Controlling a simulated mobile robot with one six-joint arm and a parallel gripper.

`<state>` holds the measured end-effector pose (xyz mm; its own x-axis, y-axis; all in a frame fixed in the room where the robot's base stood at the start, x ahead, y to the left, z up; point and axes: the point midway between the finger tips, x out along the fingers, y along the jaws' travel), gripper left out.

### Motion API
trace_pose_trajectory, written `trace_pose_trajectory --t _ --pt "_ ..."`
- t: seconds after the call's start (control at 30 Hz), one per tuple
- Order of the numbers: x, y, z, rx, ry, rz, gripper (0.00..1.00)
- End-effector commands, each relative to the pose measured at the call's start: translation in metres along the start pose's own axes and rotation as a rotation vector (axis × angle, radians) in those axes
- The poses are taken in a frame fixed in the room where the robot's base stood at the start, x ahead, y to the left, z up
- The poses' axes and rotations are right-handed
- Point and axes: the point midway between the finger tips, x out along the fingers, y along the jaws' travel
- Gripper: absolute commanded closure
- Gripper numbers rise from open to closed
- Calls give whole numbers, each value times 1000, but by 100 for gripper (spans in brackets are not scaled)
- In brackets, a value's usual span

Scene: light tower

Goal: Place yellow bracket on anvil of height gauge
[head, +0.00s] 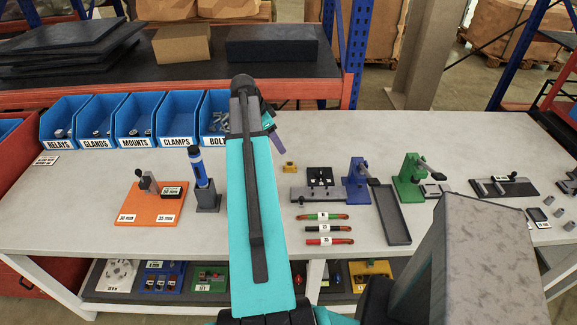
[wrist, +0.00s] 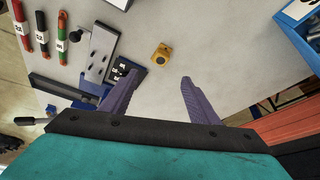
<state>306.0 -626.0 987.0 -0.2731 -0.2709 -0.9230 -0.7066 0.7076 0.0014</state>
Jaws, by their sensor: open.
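The yellow bracket (head: 289,167) is a small piece lying on the grey bench, right of my arm in the head view. In the wrist view the yellow bracket (wrist: 162,55), with a round feature, lies just beyond the fingertips, roughly in line with the gap. My gripper (wrist: 160,80) is open and empty, with two purple fingers apart. In the head view my teal arm hides most of the gripper; a bit of purple shows. An orange plate (head: 150,207) with a grey post and millimetre labels stands at left. I cannot tell for sure whether it is the height gauge.
A blue clamp stand (head: 358,182) and a green one (head: 409,176) stand right of the bracket. Several marked rods (head: 323,229) lie in front, beside a dark tray (head: 391,214). A blue tool in a holder (head: 207,198) is left of my arm. Labelled blue bins (head: 138,122) line the back.

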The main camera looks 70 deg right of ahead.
Motion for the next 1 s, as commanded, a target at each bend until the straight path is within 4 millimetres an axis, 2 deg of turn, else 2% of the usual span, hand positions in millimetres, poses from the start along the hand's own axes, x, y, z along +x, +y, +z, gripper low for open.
trace_pose_trajectory --t 0.43,1.0 --pt "9 1 -6 6 -2 3 45" --pt "64 2 -7 7 -3 4 45"
